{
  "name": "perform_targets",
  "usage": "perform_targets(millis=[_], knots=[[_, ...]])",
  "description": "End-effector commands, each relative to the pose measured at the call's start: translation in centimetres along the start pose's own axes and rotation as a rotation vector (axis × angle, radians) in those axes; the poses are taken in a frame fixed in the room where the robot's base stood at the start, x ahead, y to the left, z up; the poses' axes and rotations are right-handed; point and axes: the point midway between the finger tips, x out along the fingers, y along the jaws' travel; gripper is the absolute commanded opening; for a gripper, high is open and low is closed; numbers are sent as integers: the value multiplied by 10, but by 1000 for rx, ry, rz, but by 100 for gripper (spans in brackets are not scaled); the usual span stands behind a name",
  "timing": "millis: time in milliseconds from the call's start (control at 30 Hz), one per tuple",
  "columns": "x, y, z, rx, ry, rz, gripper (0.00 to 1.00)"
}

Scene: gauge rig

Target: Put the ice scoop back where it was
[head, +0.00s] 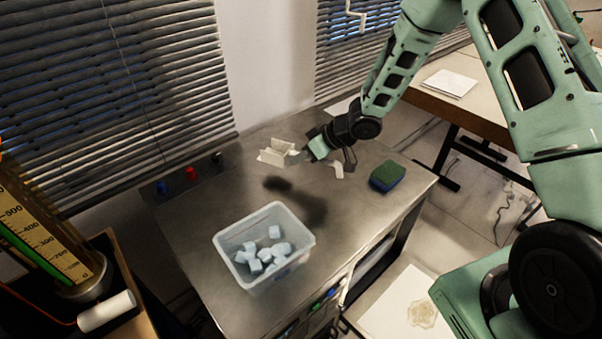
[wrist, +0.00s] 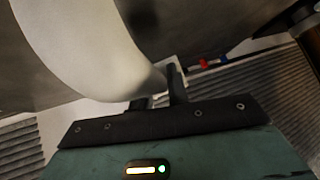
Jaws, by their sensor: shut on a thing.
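My gripper (head: 302,157) reaches from the upper right over the steel counter, its jaws shut on the cream-white ice scoop (head: 276,154). In the head view the scoop is small and partly hidden at the jaws. Dark shadows on the counter below suggest that the gripper and scoop are above the surface. In the wrist view a large white curved part, seemingly the scoop (wrist: 85,45), runs down to the dark fingers (wrist: 172,80). A small pale piece (head: 338,170) shows just right of the gripper; I cannot tell what it is.
A clear bin of pale ice cubes (head: 264,245) stands at the counter's front left. A green-and-blue sponge (head: 387,176) lies near the right edge. Red and blue knobs (head: 191,173) line the back left. Bare counter (head: 335,215) lies between bin and sponge.

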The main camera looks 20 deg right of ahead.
Motion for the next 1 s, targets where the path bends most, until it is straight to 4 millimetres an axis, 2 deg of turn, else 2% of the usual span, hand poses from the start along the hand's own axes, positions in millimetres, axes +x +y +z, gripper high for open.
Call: perform_targets(millis=[467, 833, 867, 900, 933, 1000], knots=[[35, 9, 34, 1, 0, 0, 0], [39, 11, 38, 0, 1, 1, 0], [39, 11, 38, -1, 1, 1, 22], [38, 11, 38, -1, 1, 1, 33], [38, 11, 38, -1, 1, 1, 38], [38, 11, 38, -1, 1, 1, 38]])
